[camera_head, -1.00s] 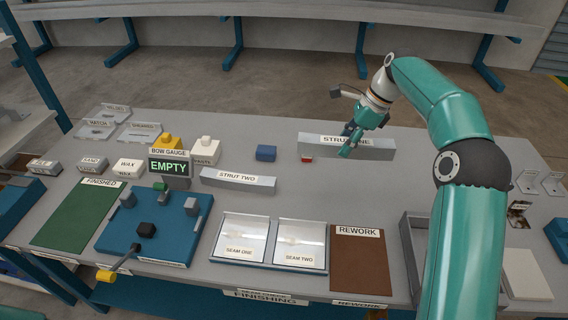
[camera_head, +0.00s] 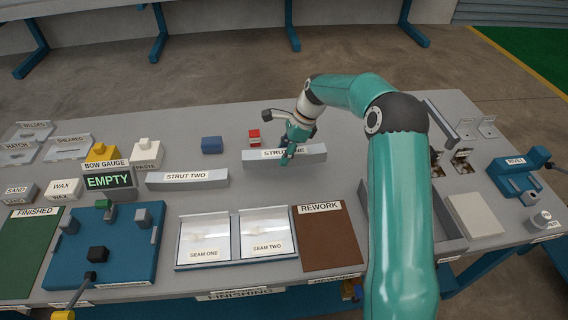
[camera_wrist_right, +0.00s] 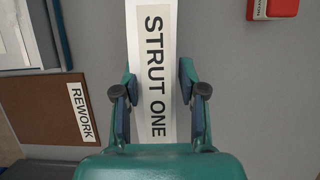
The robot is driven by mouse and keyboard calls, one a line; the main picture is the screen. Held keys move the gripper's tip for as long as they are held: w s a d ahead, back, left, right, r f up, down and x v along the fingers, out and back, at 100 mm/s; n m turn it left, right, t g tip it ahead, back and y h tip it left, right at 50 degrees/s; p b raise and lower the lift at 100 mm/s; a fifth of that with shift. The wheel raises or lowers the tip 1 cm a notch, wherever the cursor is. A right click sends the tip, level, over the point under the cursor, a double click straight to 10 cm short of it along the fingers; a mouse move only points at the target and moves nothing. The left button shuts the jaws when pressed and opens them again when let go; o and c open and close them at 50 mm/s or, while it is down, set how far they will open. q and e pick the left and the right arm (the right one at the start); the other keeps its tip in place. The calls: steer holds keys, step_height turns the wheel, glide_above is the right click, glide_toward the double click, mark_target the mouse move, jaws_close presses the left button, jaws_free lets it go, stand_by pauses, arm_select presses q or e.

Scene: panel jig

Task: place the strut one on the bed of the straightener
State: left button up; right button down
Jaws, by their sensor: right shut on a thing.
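Strut one (camera_head: 310,158) is a long light grey bar with a white label. My right gripper (camera_head: 288,152) is shut on it near its middle. In the wrist view, the fingers of the right gripper (camera_wrist_right: 158,105) sit on both sides of strut one (camera_wrist_right: 133,30). I cannot tell whether its underside clears the table. The blue bed (camera_head: 75,265) at the front left, with grey posts, a dark block and a yellow-ended lever, looks like the straightener; its label is unreadable. My left gripper is not in view.
Strut two (camera_head: 187,180) lies between strut one and the bed. The bow gauge (camera_head: 108,181) reads EMPTY. The seam trays (camera_head: 237,262) and brown rework mat (camera_head: 330,235) are in front. A red block (camera_head: 254,138) and a blue block (camera_head: 212,145) stand behind.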

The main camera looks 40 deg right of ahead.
mark_target(284, 173)
steer(key=shift+s+f, duration=0.1)
steer(key=shift+f, duration=2.45)
steer(key=shift+f, duration=0.1)
steer(key=c, duration=0.7)
jaws_free()
steer(key=shift+o, duration=0.2)
